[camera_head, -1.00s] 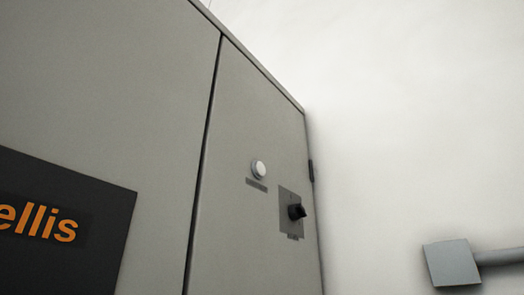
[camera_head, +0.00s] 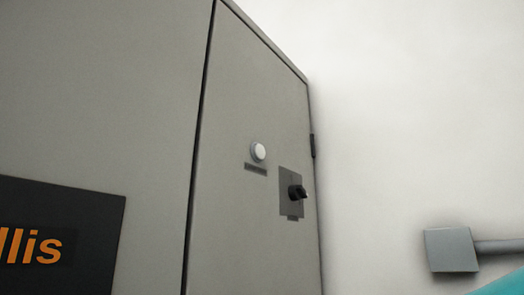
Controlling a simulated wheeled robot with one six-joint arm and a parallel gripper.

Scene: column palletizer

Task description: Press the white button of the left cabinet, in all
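A grey cabinet (camera_head: 225,235) fills the left and middle of the head camera view. Its white round button (camera_head: 258,151) sits on the narrow right-hand door, above a small dark label. Nothing touches or covers the button. My gripper is not in view.
A black rotary switch (camera_head: 297,192) on a dark plate is on the same door, below and right of the button. A black panel with orange lettering (camera_head: 60,235) is at lower left. A grey box with a pipe (camera_head: 451,250) is on the pale wall at right. A teal shape (camera_head: 503,284) enters at the lower right corner.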

